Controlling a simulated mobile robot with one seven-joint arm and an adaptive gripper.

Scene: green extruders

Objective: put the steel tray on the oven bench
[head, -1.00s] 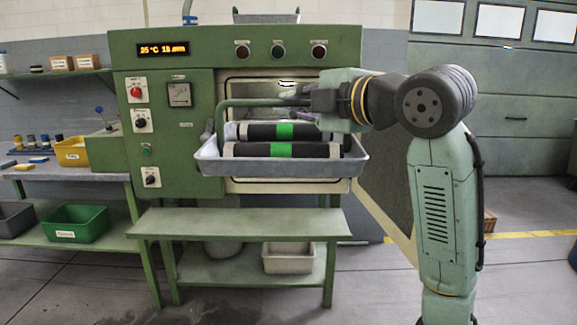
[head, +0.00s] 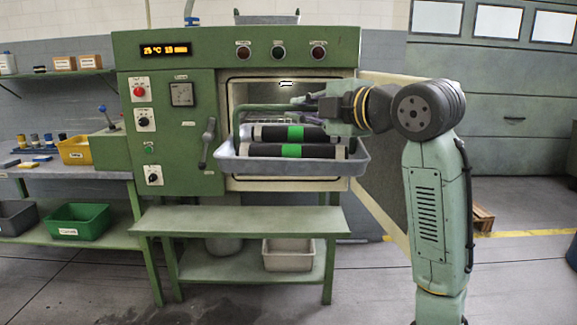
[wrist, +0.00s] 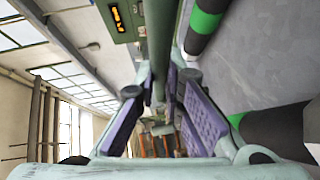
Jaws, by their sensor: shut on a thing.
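The steel tray (head: 291,171) is a shallow grey tray with a green bar handle (head: 262,107) arching over it. It carries dark rollers with green bands (head: 292,151). My gripper (head: 308,101) is shut on the handle, whose green bar also shows between the purple finger pads in the wrist view (wrist: 161,75). The tray hangs in front of the open oven mouth (head: 240,92), above the bench. The oven bench (head: 240,220) is a low green bench in front of the oven, its top bare. The tray's far side is partly hidden by the rollers.
The green oven (head: 178,118) stands behind the tray, its door (head: 385,195) swung open to the right behind my arm. A lever handle (head: 207,143) sticks out left of the tray. A pale bin (head: 288,255) sits on the bench's lower shelf. A side table with bins (head: 78,222) stands left.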

